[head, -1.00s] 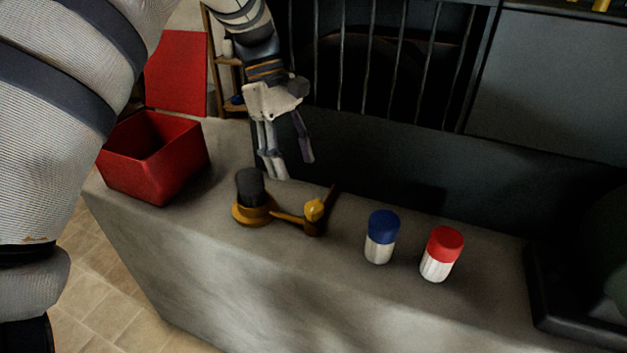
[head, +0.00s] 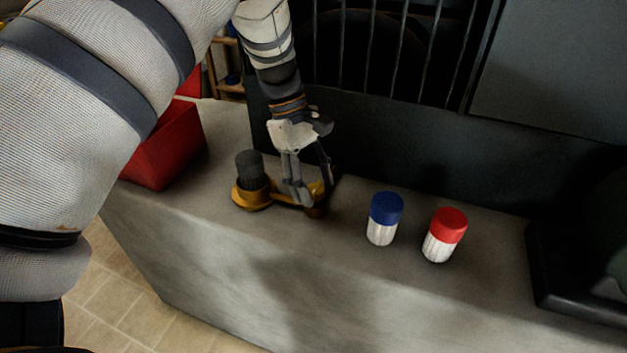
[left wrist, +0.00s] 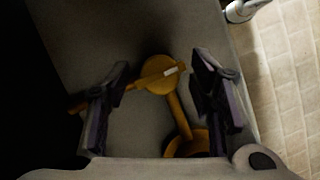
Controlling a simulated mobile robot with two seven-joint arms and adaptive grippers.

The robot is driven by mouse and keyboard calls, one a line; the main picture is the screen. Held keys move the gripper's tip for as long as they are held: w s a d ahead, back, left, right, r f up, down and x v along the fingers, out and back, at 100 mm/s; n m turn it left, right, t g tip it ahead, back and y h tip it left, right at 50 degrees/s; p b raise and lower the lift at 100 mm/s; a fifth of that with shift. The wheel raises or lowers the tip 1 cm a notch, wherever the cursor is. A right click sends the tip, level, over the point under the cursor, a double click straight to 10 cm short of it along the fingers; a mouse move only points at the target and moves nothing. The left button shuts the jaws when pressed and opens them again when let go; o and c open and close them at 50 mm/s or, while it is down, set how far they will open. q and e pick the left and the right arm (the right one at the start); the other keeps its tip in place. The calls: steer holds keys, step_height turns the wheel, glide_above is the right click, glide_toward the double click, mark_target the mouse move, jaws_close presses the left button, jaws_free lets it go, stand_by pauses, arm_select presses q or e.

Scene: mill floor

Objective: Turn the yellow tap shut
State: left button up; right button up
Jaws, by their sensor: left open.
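The yellow tap (head: 316,189) sits on the grey stone counter, largely covered by my left gripper in the head view. In the left wrist view its round yellow hub (left wrist: 158,76) carries a short pale mark, with a bar running across it to the left. A yellow pipe leads from it to a round yellow base (left wrist: 190,141). My left gripper (head: 314,193) points down at the tap. In the left wrist view its open fingers (left wrist: 162,95) stand on either side of the hub, with clear gaps. Contact with the bar cannot be told. My right gripper is not in view.
A dark cylinder on a yellow base (head: 250,180) stands just left of the tap. A blue-capped jar (head: 384,218) and a red-capped jar (head: 444,236) stand to the right. A red bin (head: 168,148) is at the left. A dark wall (head: 400,155) rises behind the counter.

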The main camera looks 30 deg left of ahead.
arm_select(q)
steer(key=c, duration=1.1)
steer(key=m+g, duration=0.1)
steer(key=m, duration=0.3)
steer(key=shift+w+m+g, duration=0.15)
steer(key=shift+m+g, duration=0.25)
steer(key=m+y, duration=0.1)
steer(key=m, duration=0.1)
steer(key=m+g+y+b, duration=0.1)
steer(key=m, duration=0.2)
steer(key=shift+d+g, duration=0.1)
steer(key=shift+g, duration=0.2)
steer(key=m+y, duration=0.1)
steer(key=m, duration=0.3)
steer(key=shift+d, duration=0.1)
steer(key=shift+d+m+y, duration=0.1)
steer(key=shift+m+y, duration=0.9)
steer(key=shift+m, duration=1.1)
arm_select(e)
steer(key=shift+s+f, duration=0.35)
arm_select(q)
steer(key=shift+g, duration=0.3)
